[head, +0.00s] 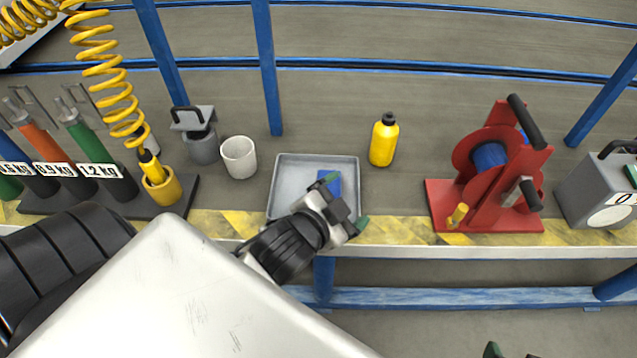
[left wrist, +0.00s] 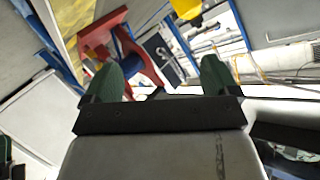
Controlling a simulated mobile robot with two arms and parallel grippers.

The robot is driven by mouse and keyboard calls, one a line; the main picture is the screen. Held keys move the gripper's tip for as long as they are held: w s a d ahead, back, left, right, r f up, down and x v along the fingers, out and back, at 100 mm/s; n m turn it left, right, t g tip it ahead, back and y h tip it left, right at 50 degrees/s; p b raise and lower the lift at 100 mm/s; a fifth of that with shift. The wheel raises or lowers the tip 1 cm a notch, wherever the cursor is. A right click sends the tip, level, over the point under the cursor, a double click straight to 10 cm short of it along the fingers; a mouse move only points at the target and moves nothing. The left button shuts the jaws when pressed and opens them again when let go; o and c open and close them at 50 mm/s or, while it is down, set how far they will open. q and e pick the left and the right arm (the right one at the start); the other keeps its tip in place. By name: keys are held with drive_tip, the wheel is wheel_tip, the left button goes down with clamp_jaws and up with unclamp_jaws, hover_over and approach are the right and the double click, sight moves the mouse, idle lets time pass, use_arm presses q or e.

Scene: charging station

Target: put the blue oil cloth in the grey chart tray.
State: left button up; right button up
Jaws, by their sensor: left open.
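The grey chart tray (head: 283,183) lies on the bench in the middle of the head view. The blue oil cloth (head: 334,183) shows as a small blue patch inside the tray's right half, partly hidden by my gripper. My left gripper (head: 345,202) is open at the tray's front right part, with one green fingertip close to the cloth in the picture. In the left wrist view, my left gripper (left wrist: 161,78) has its fingers wide apart with nothing between them. Only green and dark tips of my right gripper (head: 493,350) show at the bottom edge.
A white cup (head: 239,157) stands left of the tray and a yellow bottle (head: 384,140) right of it. A red reel (head: 490,175) and a grey box (head: 597,188) stand farther right. A rack of labelled cylinders (head: 95,170) and a coiled yellow hose (head: 100,55) are at left.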

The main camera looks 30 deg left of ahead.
use_arm(q)
drive_tip(key=s+f+n+g, duration=0.5)
drive_tip(key=s+f, duration=0.1)
drive_tip(key=s, duration=0.1)
drive_tip(key=shift+s+a+f, duration=0.15)
drive_tip(key=shift+s+f, duration=0.1)
drive_tip(key=shift+s, duration=0.05)
